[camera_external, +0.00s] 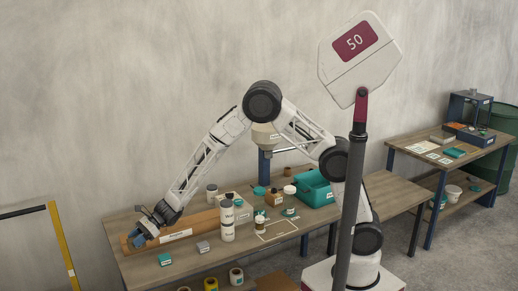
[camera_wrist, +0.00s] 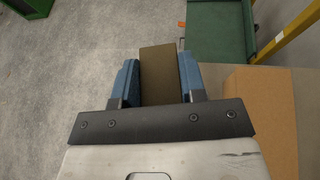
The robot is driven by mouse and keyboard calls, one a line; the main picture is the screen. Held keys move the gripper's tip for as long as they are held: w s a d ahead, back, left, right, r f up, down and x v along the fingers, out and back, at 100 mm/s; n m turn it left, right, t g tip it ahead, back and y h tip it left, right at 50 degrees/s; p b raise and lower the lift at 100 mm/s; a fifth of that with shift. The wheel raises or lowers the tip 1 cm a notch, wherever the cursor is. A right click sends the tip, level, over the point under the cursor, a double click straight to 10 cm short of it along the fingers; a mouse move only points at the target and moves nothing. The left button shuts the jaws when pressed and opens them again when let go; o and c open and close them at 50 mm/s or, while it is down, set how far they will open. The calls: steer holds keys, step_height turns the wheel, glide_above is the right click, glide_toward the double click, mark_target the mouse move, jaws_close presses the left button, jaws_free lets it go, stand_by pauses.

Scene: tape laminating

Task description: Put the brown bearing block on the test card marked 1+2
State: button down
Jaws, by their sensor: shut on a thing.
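My gripper (camera_external: 140,238) is at the left end of the long wooden table in the external view. In the wrist view, my gripper (camera_wrist: 159,78) has its two blue fingers shut on the brown bearing block (camera_wrist: 159,72), which stands between them. The block is too small to make out in the external view. A pale-outlined card (camera_external: 278,230) lies towards the middle of the table, to the right of my gripper. Its marking is too small to read, so I cannot tell which card is marked 1+2.
A long brown board (camera_external: 185,229) lies beside my gripper. A teal bin (camera_external: 314,188) is further right. A sign on a pole (camera_external: 352,190) stands in front. Floor shows past the table edge.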

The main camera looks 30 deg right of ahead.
steer(key=shift+r, duration=0.1)
steer(key=shift+r, duration=0.75)
step_height(320, 180, up, 3)
steer(key=shift+r, duration=0.2)
steer(key=shift+w+d, duration=0.4)
steer(key=shift+w, duration=0.1)
steer(key=w+d+m+t, duration=0.1)
steer(key=w+d, duration=0.6)
steer(key=d, duration=0.4)
steer(key=w+d+t, duration=0.1)
steer(key=w+d, duration=0.7)
steer(key=d, duration=0.3)
steer(key=w+d+m+t, duration=0.1)
steer(key=w+d, duration=0.6)
steer(key=d, duration=0.3)
step_height(320, 180, down, 9)
steer(key=shift+s+f, duration=0.15)
steer(key=shift+s, duration=0.05)
steer(key=shift+w+a, duration=0.1)
